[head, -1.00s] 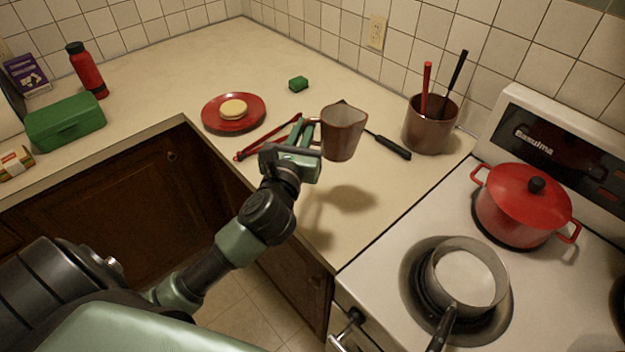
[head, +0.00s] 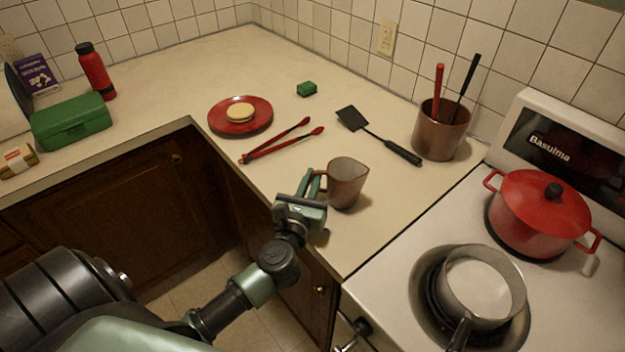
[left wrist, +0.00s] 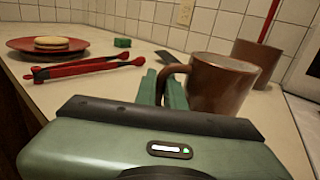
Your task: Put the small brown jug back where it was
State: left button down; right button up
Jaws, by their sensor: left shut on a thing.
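The small brown jug (head: 345,184) is upright at the counter's front part, left of the stove. It also shows in the left wrist view (left wrist: 221,88), with its handle toward my gripper. My left gripper (head: 312,184) is shut on the jug's handle, its green fingers (left wrist: 165,88) on either side of it. The jug's base is at or very near the counter top (head: 385,205); I cannot tell whether it touches. My right gripper is not in view.
Red tongs (head: 280,140) and a black spatula (head: 378,135) lie behind the jug. A red plate (head: 262,122) with a round bun, a green sponge (head: 306,89) and a brown utensil pot (head: 440,130) stand farther back. The stove with a saucepan (head: 482,288) and red pot (head: 540,215) is right.

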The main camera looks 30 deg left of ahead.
pick_arm(q)
jog(key=shift+f, duration=0.15)
jog(key=c, duration=1.5)
grip_release()
jog(key=shift+s+r, duration=0.2)
jog(key=b+v, duration=0.3)
jog(key=v, duration=0.8)
jog(key=shift+s, duration=0.3)
jog(key=shift+d+r, duration=0.1)
